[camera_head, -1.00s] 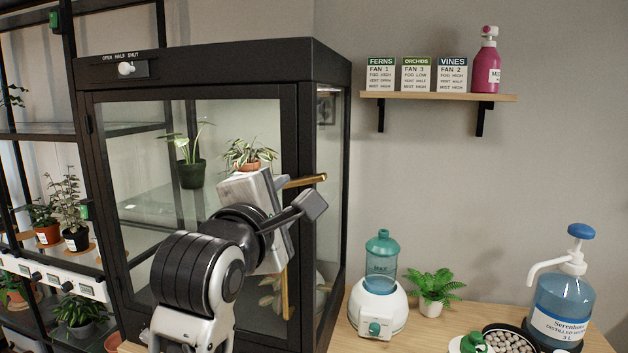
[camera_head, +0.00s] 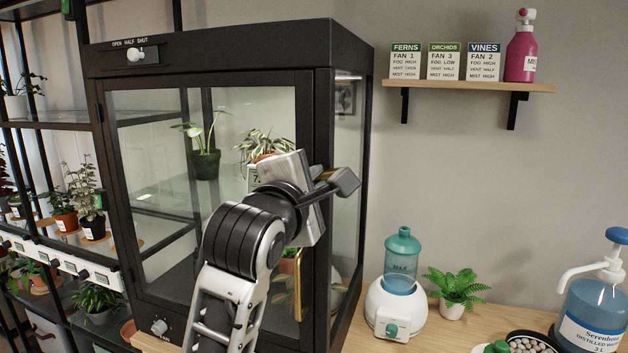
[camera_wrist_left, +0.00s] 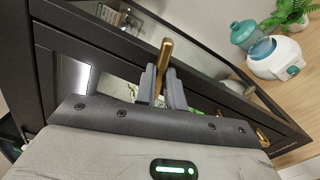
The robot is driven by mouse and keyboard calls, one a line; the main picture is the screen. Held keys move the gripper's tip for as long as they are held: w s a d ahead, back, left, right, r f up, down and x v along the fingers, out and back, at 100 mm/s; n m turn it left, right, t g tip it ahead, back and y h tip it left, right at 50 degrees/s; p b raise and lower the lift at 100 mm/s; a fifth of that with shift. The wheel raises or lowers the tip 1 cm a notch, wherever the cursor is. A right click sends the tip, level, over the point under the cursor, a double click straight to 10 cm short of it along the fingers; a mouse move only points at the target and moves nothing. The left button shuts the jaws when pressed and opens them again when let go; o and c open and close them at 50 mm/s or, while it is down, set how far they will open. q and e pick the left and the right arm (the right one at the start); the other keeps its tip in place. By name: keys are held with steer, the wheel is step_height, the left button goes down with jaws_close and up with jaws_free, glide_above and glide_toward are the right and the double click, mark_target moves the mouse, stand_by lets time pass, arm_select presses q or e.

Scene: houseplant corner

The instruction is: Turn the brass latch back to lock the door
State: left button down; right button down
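The brass latch (camera_head: 327,174) is on the upper right of the black-framed cabinet door (camera_head: 304,110); my left gripper hides most of it in the head view. In the left wrist view, the latch (camera_wrist_left: 164,58) is a brass bar between the two grey fingers of my left gripper (camera_wrist_left: 163,85). The fingers lie close along both its sides and look shut on it. Its end sticks out past the fingertips. The door looks closed against its frame. A vertical brass handle (camera_head: 298,285) is lower on the door. My right gripper is not in view.
Potted plants stand behind the glass. Right of the cabinet, a white humidifier with a teal tank (camera_head: 398,300), a small fern (camera_head: 454,288) and a blue water bottle (camera_head: 592,310) stand on the wooden top. A wall shelf (camera_head: 470,86) holds cards and a pink bottle.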

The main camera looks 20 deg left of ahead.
arm_select(q)
steer(key=shift+m, duration=1.7)
steer(key=c, duration=1.5)
jaws_free()
